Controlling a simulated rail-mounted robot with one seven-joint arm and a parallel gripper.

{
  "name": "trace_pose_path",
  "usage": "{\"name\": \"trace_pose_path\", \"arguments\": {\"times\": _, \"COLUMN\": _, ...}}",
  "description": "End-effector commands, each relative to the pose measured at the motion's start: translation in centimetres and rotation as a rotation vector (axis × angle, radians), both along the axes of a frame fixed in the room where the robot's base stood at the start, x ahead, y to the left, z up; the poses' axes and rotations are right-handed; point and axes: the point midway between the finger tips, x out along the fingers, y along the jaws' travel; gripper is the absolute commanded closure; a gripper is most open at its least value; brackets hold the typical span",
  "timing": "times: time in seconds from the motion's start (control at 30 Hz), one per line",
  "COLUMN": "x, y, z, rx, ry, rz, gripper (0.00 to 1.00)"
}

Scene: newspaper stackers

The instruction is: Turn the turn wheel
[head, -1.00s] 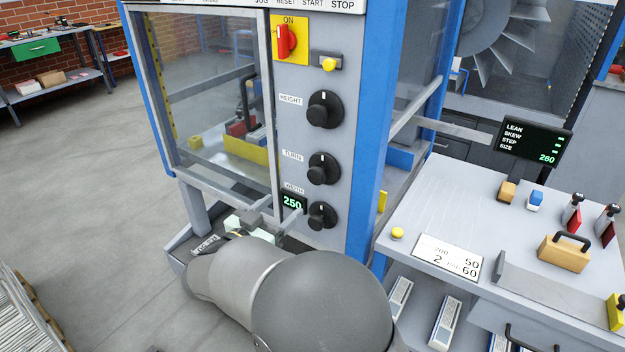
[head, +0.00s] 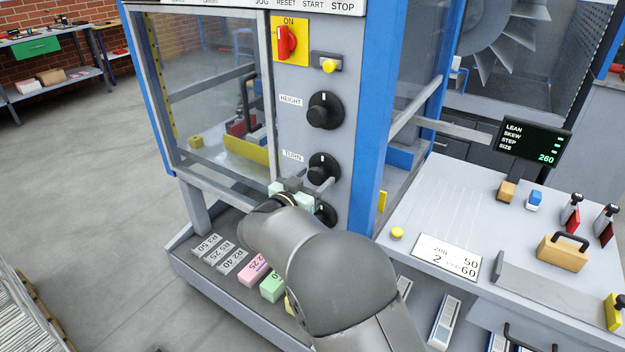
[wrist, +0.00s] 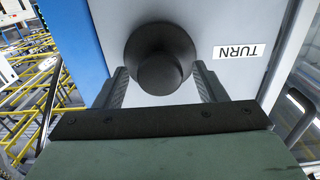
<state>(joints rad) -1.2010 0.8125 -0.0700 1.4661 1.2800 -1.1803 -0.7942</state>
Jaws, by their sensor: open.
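The turn wheel (head: 323,165) is a black round knob with a white mark, beside the TURN label (head: 294,156) on the grey machine panel. My gripper (head: 312,182) is open just in front of its lower edge.
The height wheel (head: 325,110) is above. The width wheel (head: 325,213) is below, mostly hidden by my arm. A red switch (head: 286,42) and yellow button (head: 329,65) sit higher. A blue post (head: 375,130) edges the panel's right. Labelled blocks lie on the ledge (head: 190,255) below.

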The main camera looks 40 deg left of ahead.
Motion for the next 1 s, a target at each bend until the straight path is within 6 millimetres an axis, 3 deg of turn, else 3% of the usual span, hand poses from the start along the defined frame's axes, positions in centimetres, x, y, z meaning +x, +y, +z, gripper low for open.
{"name": "trace_pose_path", "arguments": {"times": 0.07, "x": -0.01, "y": 0.00, "z": 0.01, "rx": 0.000, "ry": 0.000, "rz": 0.000, "gripper": 0.35}}
{"name": "trace_pose_path", "arguments": {"times": 0.2, "x": -0.02, "y": 0.00, "z": 0.02, "rx": 0.000, "ry": 0.000, "rz": 0.000, "gripper": 0.74}}
{"name": "trace_pose_path", "arguments": {"times": 0.23, "x": -0.03, "y": 0.00, "z": 0.03, "rx": 0.001, "ry": 0.000, "rz": 0.000, "gripper": 0.80}}
{"name": "trace_pose_path", "arguments": {"times": 0.63, "x": 0.01, "y": -0.06, "z": -0.15, "rx": 0.056, "ry": 0.002, "rz": -0.001, "gripper": 0.79}}
{"name": "trace_pose_path", "arguments": {"times": 1.0, "x": 0.01, "y": -0.06, "z": -0.48, "rx": 0.329, "ry": 0.018, "rz": -0.002, "gripper": 0.79}}
